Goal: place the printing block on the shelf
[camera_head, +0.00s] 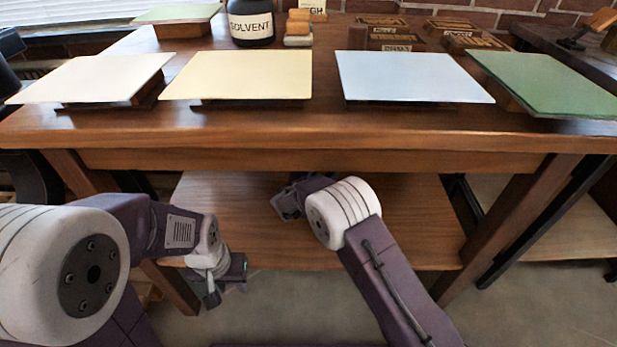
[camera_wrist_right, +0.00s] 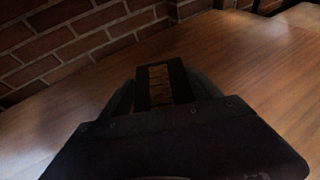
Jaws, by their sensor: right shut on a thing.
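The lower wooden shelf (camera_head: 400,215) lies under the table. My right gripper (camera_head: 288,204) reaches in over this shelf, under the tabletop's front edge. In the right wrist view, my right gripper (camera_wrist_right: 165,92) is shut on the printing block (camera_wrist_right: 158,84), a dark block with a brownish strip down its middle. The block is partly hidden by the gripper, and in the head view I cannot make it out. The shelf's wood (camera_wrist_right: 245,60) shows around it in the wrist view; I cannot tell whether they touch. My left gripper (camera_head: 226,284) hangs at the shelf's front left, open and empty.
The tabletop (camera_head: 320,120) above carries cream, yellow, blue and green sheets on raised supports, a solvent bottle (camera_head: 250,22) and several labelled wooden blocks (camera_head: 390,42). A brick wall (camera_wrist_right: 60,40) stands behind the shelf. The shelf's right part looks clear.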

